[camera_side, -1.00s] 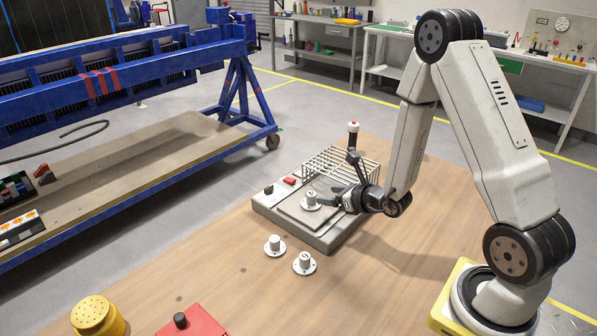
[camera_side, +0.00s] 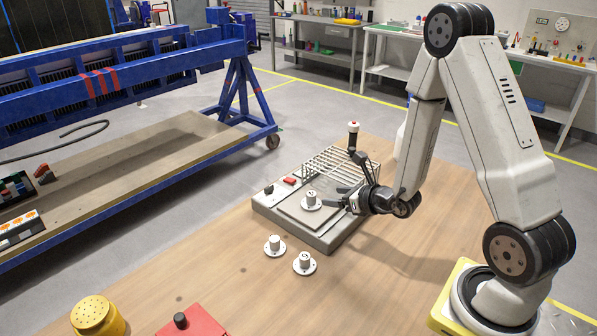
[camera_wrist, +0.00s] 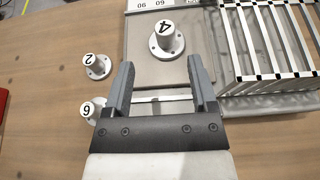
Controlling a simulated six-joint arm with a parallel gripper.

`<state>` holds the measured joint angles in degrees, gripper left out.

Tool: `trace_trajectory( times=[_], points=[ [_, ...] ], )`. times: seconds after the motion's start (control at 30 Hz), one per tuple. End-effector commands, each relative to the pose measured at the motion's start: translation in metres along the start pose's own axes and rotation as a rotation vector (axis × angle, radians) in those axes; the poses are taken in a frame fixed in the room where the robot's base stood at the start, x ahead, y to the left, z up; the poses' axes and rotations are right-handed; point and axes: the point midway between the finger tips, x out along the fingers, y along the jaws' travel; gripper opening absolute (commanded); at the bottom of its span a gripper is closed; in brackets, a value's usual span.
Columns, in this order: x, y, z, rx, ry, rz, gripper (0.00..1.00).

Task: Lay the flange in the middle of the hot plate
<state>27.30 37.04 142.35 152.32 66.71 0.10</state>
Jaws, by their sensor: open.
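A white flange marked 4 (camera_wrist: 166,41) lies on the hot plate (camera_wrist: 140,72), close to the middle of its flat grey surface. In the side view the same flange (camera_side: 312,201) sits upright on the plate (camera_side: 292,210). My gripper (camera_wrist: 160,75) is open and empty, with its two fingers apart and the flange beyond their tips, not between them. In the side view my gripper (camera_side: 342,199) is just right of the flange. Two more white flanges stand on the table: one marked 2 (camera_wrist: 97,65) and one marked 6 (camera_wrist: 92,108), partly hidden by my gripper.
A wire rack (camera_side: 340,165) stands behind the plate, beside a post with a red-and-white top (camera_side: 353,132). A red box (camera_side: 192,322) and a yellow perforated cylinder (camera_side: 95,314) stand at the table's front. The wooden table right of the jig is clear.

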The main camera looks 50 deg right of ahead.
Motion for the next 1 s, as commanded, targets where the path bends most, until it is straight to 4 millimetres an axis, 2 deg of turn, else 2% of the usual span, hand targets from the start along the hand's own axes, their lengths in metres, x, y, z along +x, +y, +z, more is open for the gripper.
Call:
trace_trajectory(
  times=[0.17,0.37,0.5,0.7,1.0],
  points=[
    [0.000,0.022,0.005,-0.060,0.010,0.105,0.74],
    [-0.007,0.067,0.010,-0.206,0.038,0.326,0.74],
    [-0.019,0.100,0.010,-0.347,0.063,0.502,0.74],
    [-0.043,0.137,0.003,-0.575,0.099,0.734,0.74],
    [-0.082,0.164,-0.015,-0.971,0.142,1.033,0.74]
  ],
)
